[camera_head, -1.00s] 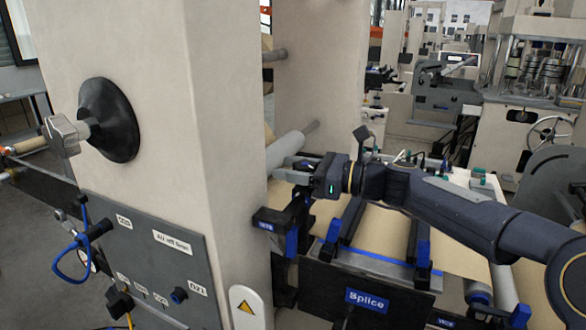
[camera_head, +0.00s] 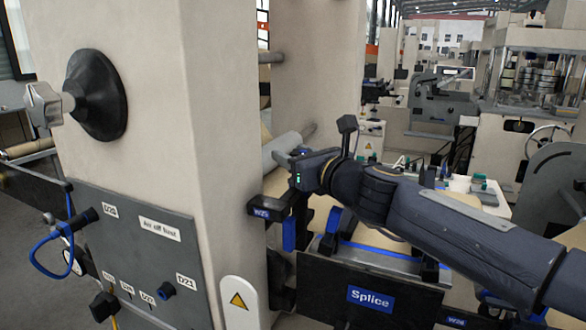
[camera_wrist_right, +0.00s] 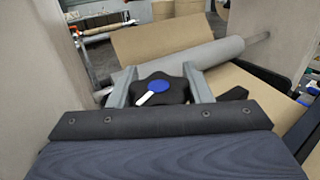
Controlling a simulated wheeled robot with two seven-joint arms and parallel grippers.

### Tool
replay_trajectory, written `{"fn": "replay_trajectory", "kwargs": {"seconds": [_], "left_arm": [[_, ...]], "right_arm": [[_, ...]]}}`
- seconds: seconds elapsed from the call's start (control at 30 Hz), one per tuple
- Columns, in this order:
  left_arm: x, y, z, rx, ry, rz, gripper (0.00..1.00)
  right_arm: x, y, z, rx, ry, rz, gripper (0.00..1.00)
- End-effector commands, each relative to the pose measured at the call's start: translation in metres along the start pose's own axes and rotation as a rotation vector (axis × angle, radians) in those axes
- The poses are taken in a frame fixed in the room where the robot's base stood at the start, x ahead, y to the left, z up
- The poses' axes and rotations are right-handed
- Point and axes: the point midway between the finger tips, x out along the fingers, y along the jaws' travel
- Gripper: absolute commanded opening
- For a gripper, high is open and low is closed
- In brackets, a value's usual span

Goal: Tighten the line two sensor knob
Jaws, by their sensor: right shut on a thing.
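In the right wrist view, a dark lobed knob (camera_wrist_right: 172,92) with a blue cap and a white pointer mark sits between the two grey fingers of my right gripper (camera_wrist_right: 160,84). The fingers are shut on its sides. The pointer is tilted, its white end toward the lower left. In the head view, my right gripper (camera_head: 293,162) is beside the beige machine column, above a black bracket labelled W25 (camera_head: 262,212). The knob does not show clearly there; the wrist hides it. My left gripper is not in view.
A beige column (camera_head: 190,100) with a large black round handle (camera_head: 97,95) stands at the left. A grey panel (camera_head: 140,255) with a blue hose is below it. A Splice plate (camera_head: 370,297) is under my arm. A grey roller and brown paper (camera_wrist_right: 165,40) lie beyond the knob.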

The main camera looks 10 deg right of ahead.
Motion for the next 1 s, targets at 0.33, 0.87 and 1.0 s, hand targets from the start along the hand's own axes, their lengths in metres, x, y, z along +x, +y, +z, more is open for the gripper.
{"fn": "replay_trajectory", "kwargs": {"seconds": [0.33,0.87,1.0], "left_arm": [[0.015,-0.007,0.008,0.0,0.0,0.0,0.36],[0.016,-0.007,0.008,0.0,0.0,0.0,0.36],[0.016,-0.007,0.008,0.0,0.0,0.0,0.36]], "right_arm": [[-0.001,-0.003,0.004,0.0,-0.01,-0.15,0.22],[-0.002,-0.004,0.008,-0.002,-0.012,-0.181,0.22],[-0.001,-0.004,0.007,-0.002,-0.011,-0.18,0.58]]}}
